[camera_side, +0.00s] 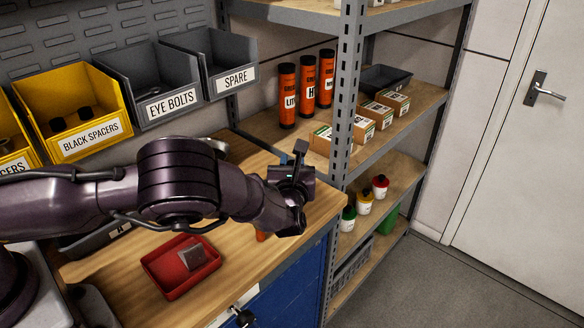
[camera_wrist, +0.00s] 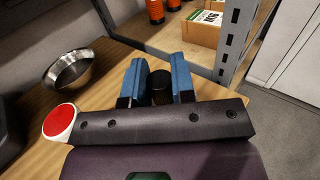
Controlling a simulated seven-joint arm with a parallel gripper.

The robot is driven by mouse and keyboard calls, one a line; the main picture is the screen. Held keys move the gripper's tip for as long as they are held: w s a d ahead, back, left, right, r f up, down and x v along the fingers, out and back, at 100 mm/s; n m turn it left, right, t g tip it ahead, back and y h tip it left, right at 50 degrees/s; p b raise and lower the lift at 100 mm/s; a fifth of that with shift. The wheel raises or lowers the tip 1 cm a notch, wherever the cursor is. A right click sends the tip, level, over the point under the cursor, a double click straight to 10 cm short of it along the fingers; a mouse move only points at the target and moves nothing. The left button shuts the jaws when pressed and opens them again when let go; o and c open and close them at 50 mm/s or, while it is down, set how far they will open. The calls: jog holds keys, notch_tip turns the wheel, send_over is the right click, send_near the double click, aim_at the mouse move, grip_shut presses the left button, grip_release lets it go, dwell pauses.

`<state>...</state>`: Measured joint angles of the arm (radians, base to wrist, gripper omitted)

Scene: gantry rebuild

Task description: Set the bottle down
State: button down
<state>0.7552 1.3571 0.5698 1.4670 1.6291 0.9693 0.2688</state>
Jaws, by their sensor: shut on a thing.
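In the wrist view, the two blue fingers of my gripper (camera_wrist: 159,80) are closed on a dark, round-topped thing, which I take to be the bottle (camera_wrist: 161,90). Only its black top shows between the fingers. In the side view, my gripper (camera_side: 290,190) is over the right end of the wooden bench (camera_side: 228,262), near the shelf post. A small orange patch, probably the bottle's body (camera_side: 261,236), shows below my wrist. The rest is hidden by my arm, and I cannot tell whether its base touches the bench.
A metal bowl (camera_wrist: 68,72) and a red-lidded white container (camera_wrist: 60,121) are left of my gripper in the wrist view. A red tray (camera_side: 181,267) holds a grey piece. The shelf post (camera_side: 346,95) stands close by, with orange cylinders (camera_side: 308,82) and boxes behind.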

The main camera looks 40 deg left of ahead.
jog(key=shift+f, duration=0.55)
jog(key=shift+f, duration=0.2)
jog(key=c, duration=1)
grip_release()
jog(key=shift+o, duration=0.2)
